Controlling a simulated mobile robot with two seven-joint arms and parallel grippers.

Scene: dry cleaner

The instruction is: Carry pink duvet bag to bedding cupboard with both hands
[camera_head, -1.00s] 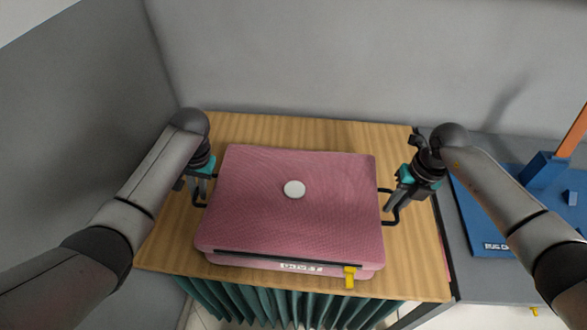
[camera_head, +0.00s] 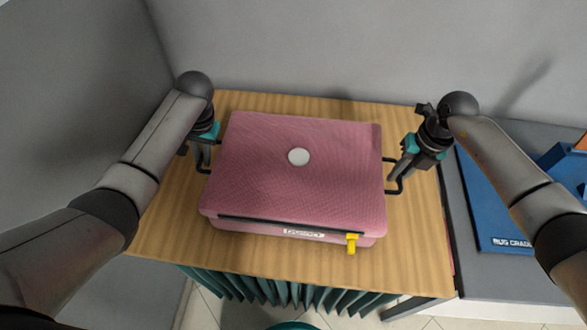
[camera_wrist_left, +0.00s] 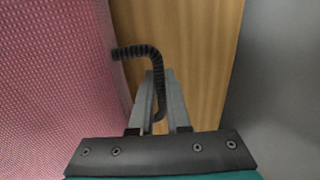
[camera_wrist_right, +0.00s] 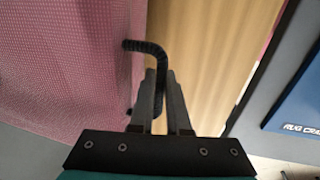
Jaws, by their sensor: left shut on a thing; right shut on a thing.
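The pink duvet bag (camera_head: 290,185) is a boxy textured case with a white round disc on top, a label and a yellow tag on its front. It is over a wooden table (camera_head: 410,260) and looks level. My left gripper (camera_head: 205,165) is shut on the black left handle (camera_wrist_left: 148,52). My right gripper (camera_head: 396,178) is shut on the black right handle (camera_wrist_right: 148,46). Both wrist views show the fingers closed around the handles beside the bag. The bag's underside is hidden. I see no bedding cupboard that I can identify.
Grey walls stand behind (camera_head: 330,45) and at the left (camera_head: 70,120). A green pleated curtain (camera_head: 290,292) hangs under the table's front edge. At the right, a blue lettered object (camera_head: 490,215) lies on a grey surface. Tiled floor shows at the front.

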